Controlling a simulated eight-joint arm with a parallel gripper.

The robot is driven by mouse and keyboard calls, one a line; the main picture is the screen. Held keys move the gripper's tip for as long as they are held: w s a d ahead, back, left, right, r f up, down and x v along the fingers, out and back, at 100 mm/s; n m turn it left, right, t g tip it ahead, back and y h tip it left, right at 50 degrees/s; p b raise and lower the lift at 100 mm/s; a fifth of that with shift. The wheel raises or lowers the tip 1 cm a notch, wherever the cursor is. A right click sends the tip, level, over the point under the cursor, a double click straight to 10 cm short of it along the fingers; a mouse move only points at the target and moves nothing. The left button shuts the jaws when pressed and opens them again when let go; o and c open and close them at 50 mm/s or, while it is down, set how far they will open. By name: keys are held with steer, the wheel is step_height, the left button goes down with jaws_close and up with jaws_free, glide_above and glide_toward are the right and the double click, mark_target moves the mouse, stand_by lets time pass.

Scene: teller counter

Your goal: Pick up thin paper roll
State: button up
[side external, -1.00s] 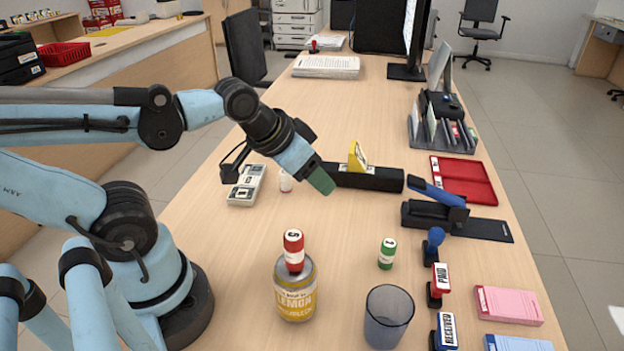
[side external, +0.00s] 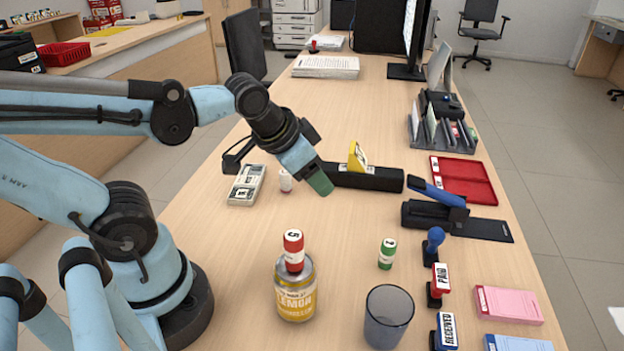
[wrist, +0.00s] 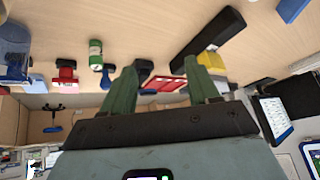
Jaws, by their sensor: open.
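Several upright paper rolls stand on the counter, and I cannot tell for certain which is the thin one. A green and white roll (side external: 387,254) marked 2 stands at the middle right; it also shows in the wrist view (wrist: 96,55). A red and white roll (side external: 293,250) marked 5 stands on top of a yellow lemon can (side external: 296,293). A small white roll (side external: 285,180) stands beside the coin-tray-like box. My gripper (side external: 320,184) is above the counter by the long black block. In the wrist view its green fingers (wrist: 160,70) are apart, with nothing held between them.
A translucent cup (side external: 388,318) stands at the front. Stamps (side external: 437,285), a stapler-like punch (side external: 440,208) and a red tray (side external: 464,182) line the right side. The counter's middle is largely clear.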

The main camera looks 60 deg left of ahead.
mark_target(285, 171)
steer(key=w+a+f+m+g+y, duration=0.2)
steer(key=a+m+y, duration=0.1)
steer(key=m, duration=0.1)
steer(key=w+a+f+m+g+y, duration=0.2)
steer(key=a+m+g+y, duration=0.1)
steer(key=m+y, duration=0.1)
steer(key=w+a+f+m+g+y, duration=0.2)
steer(key=a+m+g+y, duration=0.1)
steer(key=m, duration=0.1)
steer(key=shift+a+f+m+y, duration=0.35)
steer(key=shift+m+y, duration=0.05)
steer(key=shift+s+f+m+g+y, duration=0.35)
steer(key=shift+f+m+g+y, duration=0.25)
steer(key=shift+f+g+y, duration=0.15)
steer(key=shift+s+a+f, duration=0.2)
steer(key=shift+a+f, duration=0.05)
steer(key=shift+x, duration=3.5)
steer(key=shift+r, duration=0.1)
steer(key=c, duration=1)
